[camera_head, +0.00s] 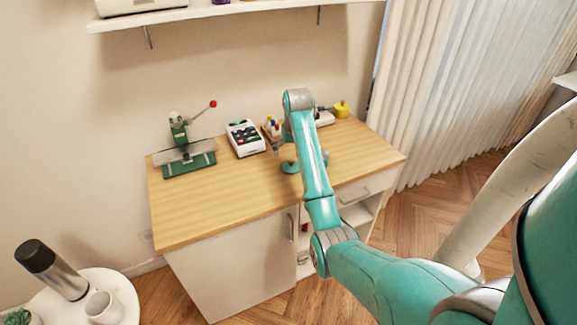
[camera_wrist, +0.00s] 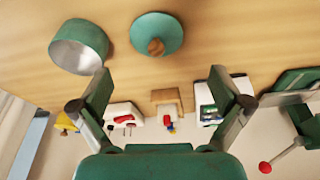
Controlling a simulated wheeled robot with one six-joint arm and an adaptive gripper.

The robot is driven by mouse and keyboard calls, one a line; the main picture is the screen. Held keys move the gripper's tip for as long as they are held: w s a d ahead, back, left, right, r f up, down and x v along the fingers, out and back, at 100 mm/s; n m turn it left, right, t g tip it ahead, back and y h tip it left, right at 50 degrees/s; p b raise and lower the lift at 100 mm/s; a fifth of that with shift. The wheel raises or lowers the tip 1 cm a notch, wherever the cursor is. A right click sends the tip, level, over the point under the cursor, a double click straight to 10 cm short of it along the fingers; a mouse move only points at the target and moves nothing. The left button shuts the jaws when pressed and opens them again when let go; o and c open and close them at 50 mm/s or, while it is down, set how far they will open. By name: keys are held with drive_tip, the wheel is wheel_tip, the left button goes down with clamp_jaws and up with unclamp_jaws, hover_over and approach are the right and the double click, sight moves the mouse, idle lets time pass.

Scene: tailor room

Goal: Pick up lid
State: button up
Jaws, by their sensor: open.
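The lid (camera_wrist: 157,34) is a round green disc with a brown wooden knob, lying on the wooden table top in the wrist view. In the head view the lid (camera_head: 289,167) shows beside my forearm, partly covered by it. A green pot (camera_wrist: 80,46) with a pale, open inside is to the left of the lid in the wrist view, apart from it. My gripper (camera_wrist: 160,80) is open and empty. In the wrist view its fingers point towards the table, with the lid beyond the gap between them, not touched.
A press with a red-knobbed lever (camera_head: 178,150) stands on the left of the table (camera_head: 215,210). A white calculator-like device (camera_head: 245,138) and a wooden holder (camera_wrist: 167,98) stand towards the back. A yellow item (camera_head: 341,109) is at back right. The table's front left is clear.

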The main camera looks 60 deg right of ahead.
sight(292, 161)
drive_tip(key=shift+s+x, duration=0.15)
drive_tip(key=shift+x, duration=1.75)
drive_tip(key=shift+s+x, duration=0.1)
drive_tip(key=shift+x, duration=1.8)
drive_tip(key=shift+d, duration=0.1)
drive_tip(key=c, duration=0.9)
